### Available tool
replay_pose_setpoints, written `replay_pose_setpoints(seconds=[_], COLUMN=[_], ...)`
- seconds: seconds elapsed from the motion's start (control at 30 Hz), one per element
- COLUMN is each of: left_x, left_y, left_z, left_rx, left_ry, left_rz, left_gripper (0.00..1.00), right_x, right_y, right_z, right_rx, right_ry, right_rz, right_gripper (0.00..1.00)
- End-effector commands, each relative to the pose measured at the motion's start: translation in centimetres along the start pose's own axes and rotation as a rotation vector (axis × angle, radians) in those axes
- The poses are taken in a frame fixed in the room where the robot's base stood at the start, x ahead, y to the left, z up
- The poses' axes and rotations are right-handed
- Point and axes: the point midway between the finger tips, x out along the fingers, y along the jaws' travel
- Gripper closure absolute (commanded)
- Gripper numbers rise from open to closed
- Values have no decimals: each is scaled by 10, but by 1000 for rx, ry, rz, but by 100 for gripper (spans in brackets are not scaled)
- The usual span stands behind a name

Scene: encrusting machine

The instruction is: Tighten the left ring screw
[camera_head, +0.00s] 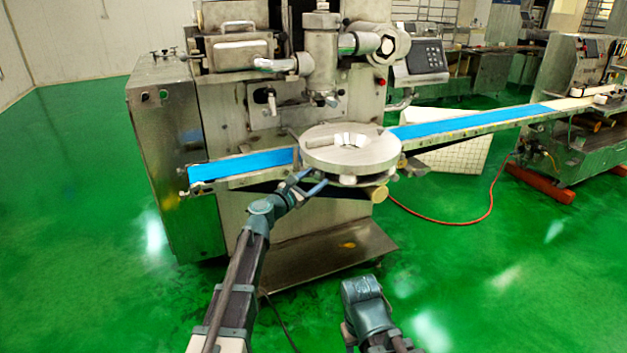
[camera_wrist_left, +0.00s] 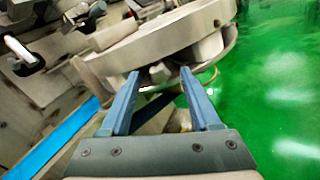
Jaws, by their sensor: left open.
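The round metal disc (camera_head: 350,152) of the encrusting machine sits above the belt. In the left wrist view the disc's rim (camera_wrist_left: 160,48) spans the upper middle. A small grey knob (camera_wrist_left: 158,73), seemingly the left ring screw, shows under the rim. A larger block-like knob (camera_wrist_left: 207,47) is farther right under the rim. My left gripper (camera_head: 309,182) is open at the disc's lower front left. In the wrist view its blue fingers (camera_wrist_left: 160,74) stand either side of the small knob, in line with it; I cannot tell whether they touch it.
A blue conveyor belt (camera_head: 243,165) runs left of the disc and another stretch (camera_head: 470,122) runs right. A tan roller end (camera_head: 379,194) sticks out below the disc. The machine's lower metal plate (camera_head: 325,255) is beneath.

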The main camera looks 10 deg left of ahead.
Motion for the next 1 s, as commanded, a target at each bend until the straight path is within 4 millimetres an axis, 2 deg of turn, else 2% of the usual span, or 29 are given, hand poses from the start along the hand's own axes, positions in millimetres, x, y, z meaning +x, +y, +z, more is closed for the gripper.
replay_pose_setpoints(seconds=[0.23,0.57,1.0], left_x=[0,0,0], left_y=[0,0,0], left_z=[0,0,0], left_rx=[0,0,49], left_ry=[0,0,0], left_rz=[0,0,-1], left_gripper=[39,98,100], right_x=[0,0,0], right_y=[0,0,0], right_z=[0,0,0], right_rx=[0,0,0], right_ry=[0,0,0], right_rz=[0,0,0], right_gripper=[50,50,50])
